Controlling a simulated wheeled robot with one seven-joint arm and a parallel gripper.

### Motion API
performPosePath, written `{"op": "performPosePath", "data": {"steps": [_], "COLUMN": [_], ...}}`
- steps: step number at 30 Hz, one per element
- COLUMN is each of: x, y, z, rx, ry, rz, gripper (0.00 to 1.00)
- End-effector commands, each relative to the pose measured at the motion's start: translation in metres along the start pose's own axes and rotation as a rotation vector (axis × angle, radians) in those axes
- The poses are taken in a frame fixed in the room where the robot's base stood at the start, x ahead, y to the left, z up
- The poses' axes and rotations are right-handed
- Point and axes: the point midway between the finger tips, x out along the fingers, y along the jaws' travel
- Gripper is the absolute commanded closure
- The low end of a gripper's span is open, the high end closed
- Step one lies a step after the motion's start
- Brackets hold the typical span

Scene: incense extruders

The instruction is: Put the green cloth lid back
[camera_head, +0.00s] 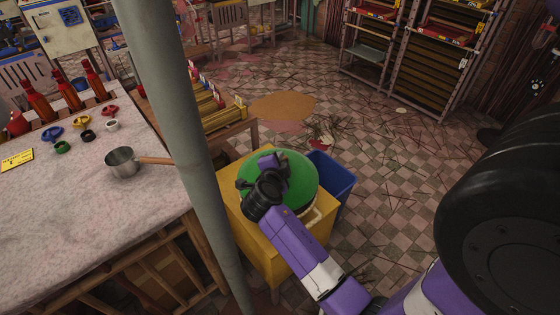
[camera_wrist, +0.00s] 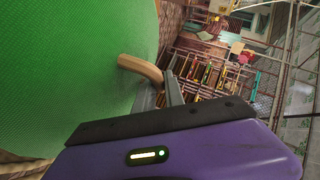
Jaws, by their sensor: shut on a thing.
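The green cloth lid (camera_head: 297,176) is a round green disc, seen over the top of a yellow stand (camera_head: 243,233) in the head view. In the wrist view the lid (camera_wrist: 70,70) fills the left side, with a curved wooden handle (camera_wrist: 140,70) at its edge. My gripper (camera_wrist: 165,90) is shut on that handle. In the head view my gripper (camera_head: 268,172) lies over the left part of the lid and hides some of it. A pale rim with a rope-like loop (camera_head: 315,217) shows below the lid's right edge. I cannot tell whether the lid touches it.
A blue bin (camera_head: 338,180) stands right behind the yellow stand. A grey post (camera_head: 170,90) rises close on the left. A worktable (camera_head: 60,215) with a saucepan (camera_head: 123,162) is farther left. Shelving racks (camera_head: 430,50) stand at the back right. The checkered floor on the right is mostly open.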

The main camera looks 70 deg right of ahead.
Motion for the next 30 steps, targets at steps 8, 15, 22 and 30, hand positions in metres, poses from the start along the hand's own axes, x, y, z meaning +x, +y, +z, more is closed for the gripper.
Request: {"op": "performPosePath", "data": {"steps": [8, 15, 22, 30], "x": [0.0020, 0.0026, 0.0026, -0.0051], "y": [0.0041, 0.0054, 0.0053, 0.0047], "z": [0.0019, 0.0025, 0.0024, 0.0029], "rx": [0.000, 0.000, 0.000, -0.001], "ry": [0.000, 0.000, 0.000, -0.002], "rz": [-0.001, -0.001, -0.001, -0.002], "gripper": [1.00, 0.72, 0.64, 0.64]}}
